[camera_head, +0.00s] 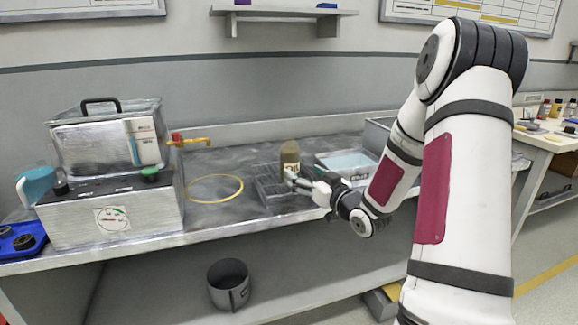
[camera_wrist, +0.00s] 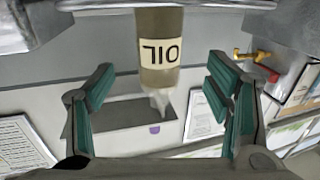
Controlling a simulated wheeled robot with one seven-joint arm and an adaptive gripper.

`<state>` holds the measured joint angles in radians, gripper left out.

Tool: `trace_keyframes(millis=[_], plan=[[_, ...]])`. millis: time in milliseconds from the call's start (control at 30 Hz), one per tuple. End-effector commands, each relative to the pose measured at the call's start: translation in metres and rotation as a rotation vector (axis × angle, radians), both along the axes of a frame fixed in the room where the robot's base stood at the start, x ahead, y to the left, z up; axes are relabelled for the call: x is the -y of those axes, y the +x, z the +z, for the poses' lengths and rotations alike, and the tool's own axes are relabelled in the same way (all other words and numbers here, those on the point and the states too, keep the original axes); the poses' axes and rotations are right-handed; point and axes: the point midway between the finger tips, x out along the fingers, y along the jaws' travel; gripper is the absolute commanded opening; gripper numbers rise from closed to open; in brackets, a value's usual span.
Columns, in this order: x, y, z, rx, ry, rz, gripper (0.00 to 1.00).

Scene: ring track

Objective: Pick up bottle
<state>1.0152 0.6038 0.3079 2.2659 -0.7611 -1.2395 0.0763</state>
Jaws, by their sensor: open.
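The bottle (camera_head: 290,153) is olive-brown and stands upright at the grey tray (camera_head: 270,196) on the bench. In the wrist view, which is upside down, the bottle (camera_wrist: 158,70) shows a cream label reading OIL and a pale narrow tip. My gripper (camera_head: 298,184) is close to the bottle on its front right side. In the wrist view my gripper (camera_wrist: 160,85) is open, with one green-padded finger on each side of the bottle and visible gaps to both. I cannot tell how far the bottle reaches between the fingers.
A yellow ring (camera_head: 216,200) lies left of the tray. A metal bath unit (camera_head: 115,206) with a red and yellow tap (camera_head: 188,141) stands further left. A light-blue-filled container (camera_head: 345,162) is just right of the bottle. A dark bucket (camera_head: 229,291) sits below the bench.

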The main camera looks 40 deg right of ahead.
Motion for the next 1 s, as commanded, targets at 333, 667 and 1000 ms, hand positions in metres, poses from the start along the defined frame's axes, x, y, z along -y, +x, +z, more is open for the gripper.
trace_keyframes(millis=[333,667,1000], plan=[[0.001,0.036,0.001,0.000,0.000,0.000,0.72],[0.005,0.078,0.006,0.000,-0.001,0.001,0.72],[0.005,0.087,0.007,-0.001,0.000,-0.001,0.72]])
